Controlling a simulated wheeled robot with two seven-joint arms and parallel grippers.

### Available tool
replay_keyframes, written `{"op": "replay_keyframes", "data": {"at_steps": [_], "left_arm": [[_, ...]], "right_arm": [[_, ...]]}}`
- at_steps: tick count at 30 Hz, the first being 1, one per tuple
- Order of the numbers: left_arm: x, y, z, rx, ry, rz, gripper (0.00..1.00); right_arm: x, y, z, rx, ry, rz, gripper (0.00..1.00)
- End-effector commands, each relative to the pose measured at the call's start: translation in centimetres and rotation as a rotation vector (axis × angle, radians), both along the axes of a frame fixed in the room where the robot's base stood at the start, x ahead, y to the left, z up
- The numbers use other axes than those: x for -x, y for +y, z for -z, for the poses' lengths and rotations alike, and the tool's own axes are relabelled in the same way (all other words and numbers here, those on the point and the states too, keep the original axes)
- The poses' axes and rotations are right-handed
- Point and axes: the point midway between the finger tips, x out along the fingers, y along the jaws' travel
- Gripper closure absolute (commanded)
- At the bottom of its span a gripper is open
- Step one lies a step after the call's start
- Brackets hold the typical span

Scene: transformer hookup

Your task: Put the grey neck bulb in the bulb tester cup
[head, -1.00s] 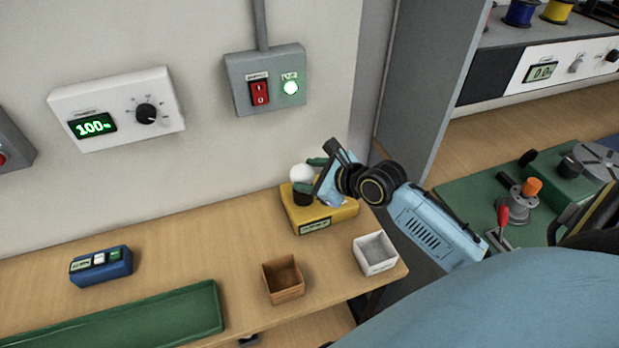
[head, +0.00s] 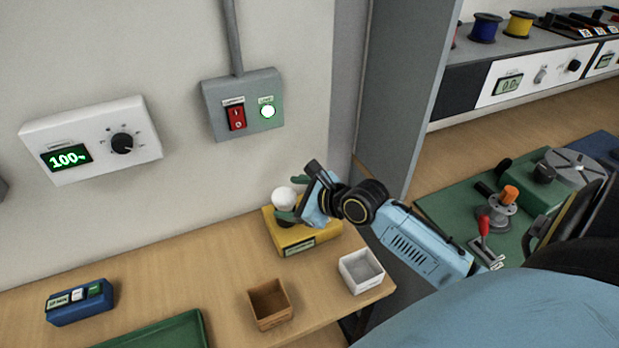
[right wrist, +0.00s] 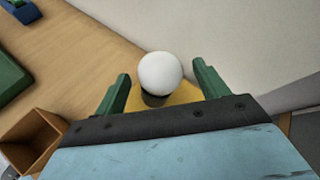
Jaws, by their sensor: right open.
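A white round bulb (head: 284,197) stands upright in the dark cup of the yellow bulb tester (head: 303,246) on the wooden bench. In the right wrist view the bulb (right wrist: 160,73) sits over a dark cup (right wrist: 152,98) on the yellow tester (right wrist: 180,95). The bulb's neck is hidden, so its colour cannot be told. My right gripper (right wrist: 160,84) is open, its green fingers on either side of the bulb with gaps between. In the head view the right gripper (head: 293,198) is at the tester. My left gripper is not in view.
A brown wooden box (head: 270,304) and a white box (head: 361,271) stand in front of the tester. A blue button box (head: 79,302) and a green tray (head: 160,333) lie to the left. The wall is close behind the tester.

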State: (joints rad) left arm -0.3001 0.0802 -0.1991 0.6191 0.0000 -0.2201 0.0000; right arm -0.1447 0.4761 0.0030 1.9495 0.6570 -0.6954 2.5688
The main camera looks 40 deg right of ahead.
Motion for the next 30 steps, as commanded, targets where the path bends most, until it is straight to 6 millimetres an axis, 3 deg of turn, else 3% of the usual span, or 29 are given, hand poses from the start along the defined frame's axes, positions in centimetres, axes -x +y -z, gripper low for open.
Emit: {"op": "replay_keyframes", "data": {"at_steps": [15, 21, 30], "left_arm": [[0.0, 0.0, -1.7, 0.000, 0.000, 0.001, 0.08], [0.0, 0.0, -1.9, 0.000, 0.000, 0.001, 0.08], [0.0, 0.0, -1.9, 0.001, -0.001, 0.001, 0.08]], "right_arm": [[8.2, -2.5, -4.5, 0.000, 0.003, 0.001, 0.27], [9.5, -2.9, -5.3, 0.000, 0.002, 0.000, 0.27], [9.7, -3.0, -5.4, 0.000, 0.001, 0.000, 0.27]]}}
